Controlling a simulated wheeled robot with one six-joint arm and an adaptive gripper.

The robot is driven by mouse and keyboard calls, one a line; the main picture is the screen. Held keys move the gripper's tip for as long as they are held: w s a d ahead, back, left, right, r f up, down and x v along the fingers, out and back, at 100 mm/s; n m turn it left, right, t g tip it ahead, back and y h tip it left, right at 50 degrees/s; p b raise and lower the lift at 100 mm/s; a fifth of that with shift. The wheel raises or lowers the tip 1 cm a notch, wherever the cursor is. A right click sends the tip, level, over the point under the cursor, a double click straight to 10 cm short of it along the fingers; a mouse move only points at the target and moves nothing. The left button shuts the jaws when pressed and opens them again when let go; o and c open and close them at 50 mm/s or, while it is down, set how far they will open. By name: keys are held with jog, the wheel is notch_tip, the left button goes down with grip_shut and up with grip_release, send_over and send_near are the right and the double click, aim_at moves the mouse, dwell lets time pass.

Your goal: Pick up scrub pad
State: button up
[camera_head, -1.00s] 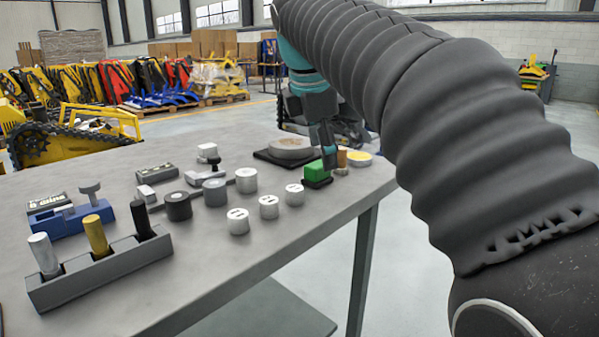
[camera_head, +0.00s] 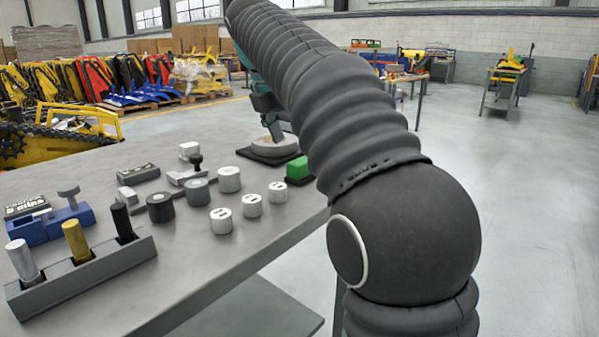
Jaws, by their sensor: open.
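A green block (camera_head: 298,168), which looks like the scrub pad, sits on a dark base near the right edge of the grey table (camera_head: 185,262). My arm partly covers its right side. My gripper (camera_head: 275,132) is open, its fingers pointing down at or above a round grey disc (camera_head: 262,147) on a black square mat (camera_head: 255,156). It is behind and to the left of the green block, apart from it. Whether the fingertips touch the disc cannot be told.
Several white cylinders (camera_head: 251,205) and dark cylinders (camera_head: 160,208) stand mid-table. A grey rack (camera_head: 85,270) with three upright pegs is at the front left, beside a blue holder (camera_head: 50,224). Open floor lies right of the table.

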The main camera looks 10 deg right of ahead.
aim_at(300, 161)
jog(key=shift+w+b+x, duration=0.15)
jog(key=shift+b+x, duration=0.2)
jog(key=shift+x, duration=1.65)
jog(key=shift+w+b+x, duration=0.2)
jog(key=shift+b+x, duration=0.15)
jog(key=shift+x, duration=1.6)
jog(key=shift+d+r, duration=0.1)
jog(key=c, duration=1.2)
